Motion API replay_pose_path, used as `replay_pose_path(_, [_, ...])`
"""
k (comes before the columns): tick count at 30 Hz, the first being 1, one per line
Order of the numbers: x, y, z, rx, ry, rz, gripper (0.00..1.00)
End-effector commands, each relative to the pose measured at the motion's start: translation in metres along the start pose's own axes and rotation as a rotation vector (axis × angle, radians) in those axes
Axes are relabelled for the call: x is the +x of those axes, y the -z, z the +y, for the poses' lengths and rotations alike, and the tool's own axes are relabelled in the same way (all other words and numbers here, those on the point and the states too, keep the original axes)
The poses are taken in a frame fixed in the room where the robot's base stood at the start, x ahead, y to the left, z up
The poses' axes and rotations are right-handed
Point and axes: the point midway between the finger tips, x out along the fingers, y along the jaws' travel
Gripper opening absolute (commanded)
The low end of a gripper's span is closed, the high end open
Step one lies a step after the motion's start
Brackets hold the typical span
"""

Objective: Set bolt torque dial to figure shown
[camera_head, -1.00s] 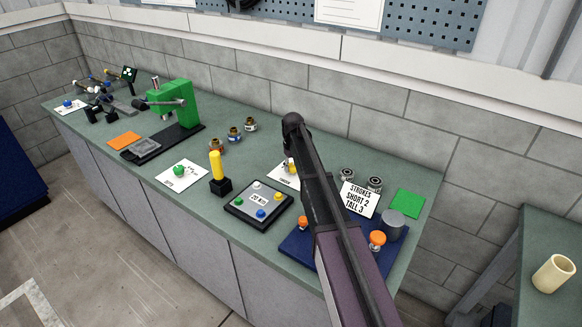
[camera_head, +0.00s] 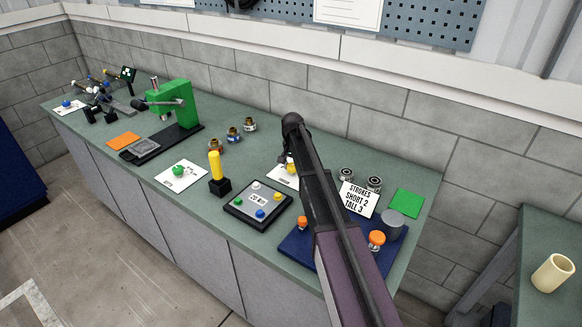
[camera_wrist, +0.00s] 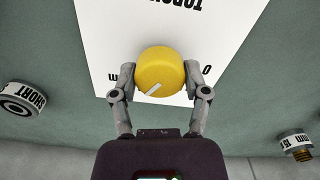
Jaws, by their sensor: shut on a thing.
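The torque dial is a round yellow knob (camera_wrist: 160,66) on a white card (camera_wrist: 232,25) with upside-down lettering that begins "TORQU". A white pointer mark on the knob slants to the lower left in the wrist view. My gripper (camera_wrist: 160,78) has a finger on each side of the knob and is shut on it. The fingers hide parts of the scale; only a "0" and an "m" show beside them. In the head view the yellow knob (camera_head: 290,166) is partly behind my arm. A dark-framed panel (camera_head: 258,199) carries a small label that seems to read "20 Nm".
A yellow-handled block (camera_head: 217,172) stands left of the panel. A blue board (camera_head: 296,247) with orange knobs lies to the right, beside a "STROKES" sign (camera_head: 360,199). Several labelled cylinders stand behind, including one marked SHORT (camera_wrist: 22,98). A green press (camera_head: 178,104) stands farther left.

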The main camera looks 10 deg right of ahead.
Motion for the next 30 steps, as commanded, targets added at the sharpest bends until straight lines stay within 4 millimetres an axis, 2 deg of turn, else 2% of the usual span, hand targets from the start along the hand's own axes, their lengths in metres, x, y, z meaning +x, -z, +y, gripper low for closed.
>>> replay_pose_path(9, [0.0004,-0.0031,0.0016,0.147,-0.004,-0.006,0.12])
replay_pose_path(24, [0.0004,-0.0034,0.0009,0.171,-0.003,-0.006,0.12])
replay_pose_path(25, [0.0004,-0.0035,0.0009,0.171,-0.003,-0.006,0.66])
replay_pose_path(27, [0.0004,-0.0033,0.0008,0.17,-0.003,-0.006,0.87])
replay_pose_path(28, [0.0003,-0.003,0.0006,0.17,-0.003,-0.005,0.93])
replay_pose_path(30, [0.0003,-0.0026,0.0004,0.17,-0.002,-0.004,0.93])
